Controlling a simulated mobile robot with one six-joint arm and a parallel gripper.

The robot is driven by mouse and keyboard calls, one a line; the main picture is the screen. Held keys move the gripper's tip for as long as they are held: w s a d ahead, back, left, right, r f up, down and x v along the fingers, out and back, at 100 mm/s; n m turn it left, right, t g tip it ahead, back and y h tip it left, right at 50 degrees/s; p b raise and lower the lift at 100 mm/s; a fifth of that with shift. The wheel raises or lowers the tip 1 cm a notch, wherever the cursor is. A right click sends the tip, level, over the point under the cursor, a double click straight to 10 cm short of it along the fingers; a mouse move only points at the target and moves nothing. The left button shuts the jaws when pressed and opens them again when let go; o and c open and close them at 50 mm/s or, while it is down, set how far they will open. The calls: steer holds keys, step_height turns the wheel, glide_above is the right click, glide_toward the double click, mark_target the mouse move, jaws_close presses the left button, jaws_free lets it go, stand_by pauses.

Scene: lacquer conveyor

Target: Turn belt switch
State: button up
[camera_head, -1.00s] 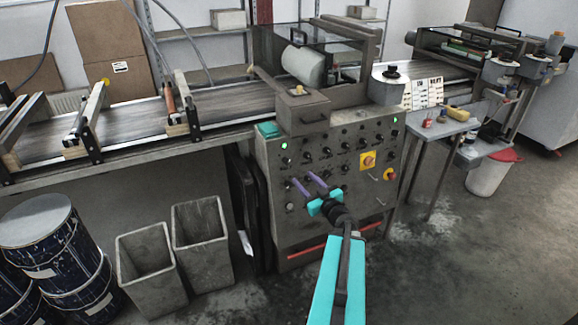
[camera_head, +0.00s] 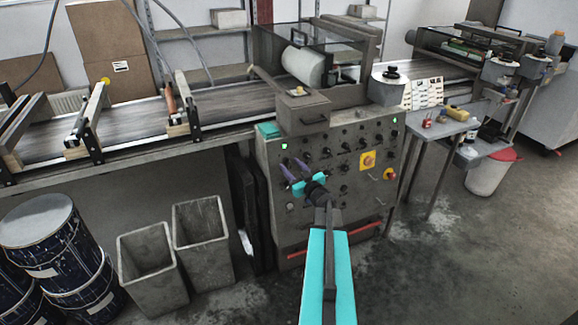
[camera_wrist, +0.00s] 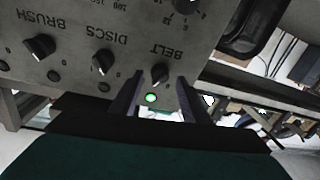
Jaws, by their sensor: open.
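The belt switch (camera_wrist: 160,72) is a black rotary knob under the word BELT on the grey control panel (camera_head: 330,225). In the wrist view it lies just beyond and between my fingertips. My gripper (camera_wrist: 158,88) is open and empty, its two dark fingers pointing at the panel on either side of the knob. I cannot tell whether they touch it. A lit green lamp (camera_wrist: 151,98) shows between the fingers. In the head view my gripper (camera_head: 294,168) has purple fingers at the panel's upper left, hiding part of the knobs there.
The DISCS knob (camera_wrist: 103,62) and BRUSH knob (camera_wrist: 40,46) sit beside the belt switch. A red-and-yellow switch (camera_head: 367,160) is farther right on the panel. Two grey bins (camera_head: 150,265) and blue drums (camera_head: 60,255) stand at left. The floor in front is clear.

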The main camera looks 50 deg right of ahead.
steer(key=shift+w+d, duration=0.15)
steer(key=shift+w, duration=0.4)
